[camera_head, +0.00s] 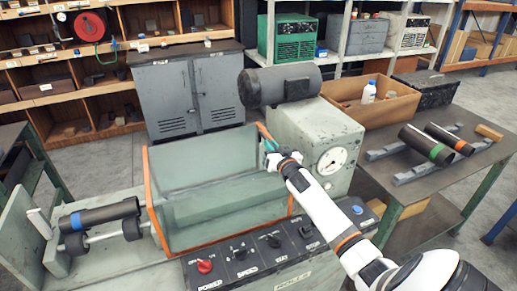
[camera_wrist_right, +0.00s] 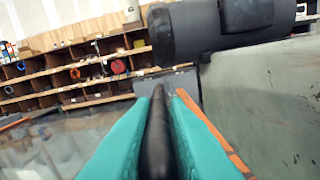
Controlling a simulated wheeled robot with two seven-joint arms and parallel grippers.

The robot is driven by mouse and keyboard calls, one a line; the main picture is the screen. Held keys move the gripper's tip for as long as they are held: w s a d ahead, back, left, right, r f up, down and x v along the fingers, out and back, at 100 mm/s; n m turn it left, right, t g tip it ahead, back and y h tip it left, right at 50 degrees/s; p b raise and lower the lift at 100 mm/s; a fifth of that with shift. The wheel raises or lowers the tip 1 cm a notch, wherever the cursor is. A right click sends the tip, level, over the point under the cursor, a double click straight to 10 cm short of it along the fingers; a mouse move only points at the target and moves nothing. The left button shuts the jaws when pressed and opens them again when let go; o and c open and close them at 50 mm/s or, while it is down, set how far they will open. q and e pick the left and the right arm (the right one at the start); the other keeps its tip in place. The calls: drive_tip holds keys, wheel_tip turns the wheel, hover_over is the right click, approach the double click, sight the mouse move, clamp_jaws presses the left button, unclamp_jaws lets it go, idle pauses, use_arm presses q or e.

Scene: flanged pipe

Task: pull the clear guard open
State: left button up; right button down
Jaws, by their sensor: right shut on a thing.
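The clear guard (camera_head: 220,205) is a see-through box-like cover with orange edges, standing over the machine bed left of the grey headstock (camera_head: 306,130). My right gripper (camera_head: 270,147) is at the guard's upper right corner, beside the headstock. In the right wrist view, its teal fingers (camera_wrist_right: 165,100) are shut on a black bar (camera_wrist_right: 157,140), which looks like the guard's handle. In that view an orange edge (camera_wrist_right: 215,130) runs just right of the fingers. In the head view the fingers and wrist hide the bar. My left gripper is not in view.
A dark motor (camera_head: 280,85) sits on the headstock. The control panel (camera_head: 270,255) with a red knob lies in front of the guard. A pipe (camera_head: 100,215) rests on rollers at left. A cardboard box (camera_head: 385,105) and a side table with pipes (camera_head: 428,145) are at right.

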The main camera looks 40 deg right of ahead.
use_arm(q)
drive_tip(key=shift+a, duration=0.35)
use_arm(e)
drive_tip(key=shift+s+d, duration=0.25)
drive_tip(key=shift+d, duration=0.7)
drive_tip(key=c, duration=1.5)
unclamp_jaws()
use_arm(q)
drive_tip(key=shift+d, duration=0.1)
use_arm(e)
drive_tip(key=shift+o, duration=0.2)
drive_tip(key=shift+a, duration=0.1)
